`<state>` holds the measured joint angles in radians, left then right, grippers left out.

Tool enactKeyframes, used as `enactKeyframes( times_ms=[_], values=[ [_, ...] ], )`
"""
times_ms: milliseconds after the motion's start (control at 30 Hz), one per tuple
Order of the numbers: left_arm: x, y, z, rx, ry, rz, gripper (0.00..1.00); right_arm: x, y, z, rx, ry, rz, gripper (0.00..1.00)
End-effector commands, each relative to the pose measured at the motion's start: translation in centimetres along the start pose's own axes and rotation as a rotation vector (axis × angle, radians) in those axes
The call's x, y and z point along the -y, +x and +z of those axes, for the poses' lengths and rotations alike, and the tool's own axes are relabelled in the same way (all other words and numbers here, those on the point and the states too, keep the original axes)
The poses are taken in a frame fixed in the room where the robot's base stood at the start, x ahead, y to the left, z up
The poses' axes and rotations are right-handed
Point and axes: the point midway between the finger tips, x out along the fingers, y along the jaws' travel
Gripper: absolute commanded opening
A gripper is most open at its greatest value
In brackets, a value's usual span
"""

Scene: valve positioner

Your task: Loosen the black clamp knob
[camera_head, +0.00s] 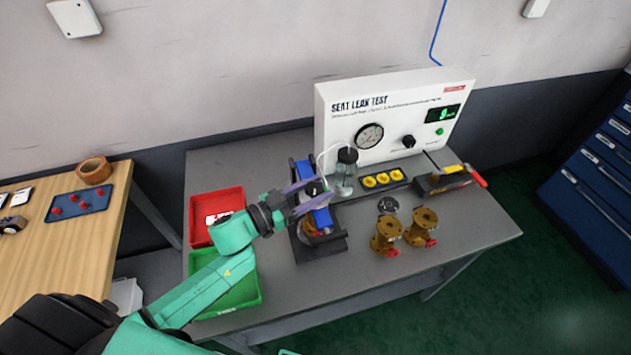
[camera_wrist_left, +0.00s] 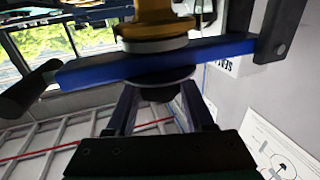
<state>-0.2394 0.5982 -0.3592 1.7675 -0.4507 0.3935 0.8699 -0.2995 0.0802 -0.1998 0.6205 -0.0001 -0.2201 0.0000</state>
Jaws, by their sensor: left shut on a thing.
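The clamp stand (camera_head: 322,246) is on the grey bench, with a blue crossbar (camera_head: 322,218) over a brass valve (camera_head: 311,229). The black clamp knob (camera_head: 314,188) sits on top of the crossbar. My left gripper (camera_head: 313,197) reaches in from the left and is shut on the knob, one finger on each side. In the left wrist view the dark knob (camera_wrist_left: 160,92) shows between the fingers (camera_wrist_left: 160,108), beside the blue crossbar (camera_wrist_left: 205,52). The fingers partly hide the knob in the head view. My right gripper is not in view.
A glass jar (camera_head: 345,178) stands close behind the clamp, before the white seat leak test panel (camera_head: 385,112). Two brass valves (camera_head: 386,235) stand to the right. Red (camera_head: 202,235) and green (camera_head: 243,291) trays lie left, partly under my arm. The front right bench is clear.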

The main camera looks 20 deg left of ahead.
Motion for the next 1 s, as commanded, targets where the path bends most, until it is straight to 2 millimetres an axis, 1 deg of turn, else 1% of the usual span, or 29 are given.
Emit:
enactKeyframes(
  times_ms=[33, 133, 633, 667, 700, 733, 1000],
  values=[
    [-0.06, 0.02, -0.26, -0.003, -0.005, -0.018, 0.00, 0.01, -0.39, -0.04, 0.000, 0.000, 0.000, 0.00],
    [-0.05, 0.02, -0.20, -0.004, -0.004, -0.046, 0.00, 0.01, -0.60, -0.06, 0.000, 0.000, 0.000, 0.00],
    [-0.01, 0.05, -0.10, -0.004, 0.000, -0.071, 0.00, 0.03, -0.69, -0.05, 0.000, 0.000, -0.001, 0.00],
    [-0.01, 0.05, -0.11, -0.004, 0.000, -0.071, 0.57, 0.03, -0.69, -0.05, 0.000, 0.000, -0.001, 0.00],
    [0.00, 0.05, -0.11, -0.004, 0.000, -0.071, 0.72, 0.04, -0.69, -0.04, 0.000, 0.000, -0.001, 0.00],
    [-0.01, 0.05, -0.10, -0.004, 0.000, -0.071, 0.83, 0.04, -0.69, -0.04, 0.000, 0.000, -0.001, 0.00],
    [0.00, 0.04, -0.06, -0.003, 0.000, -0.071, 0.83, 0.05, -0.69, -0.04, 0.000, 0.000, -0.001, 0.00]
  ],
)
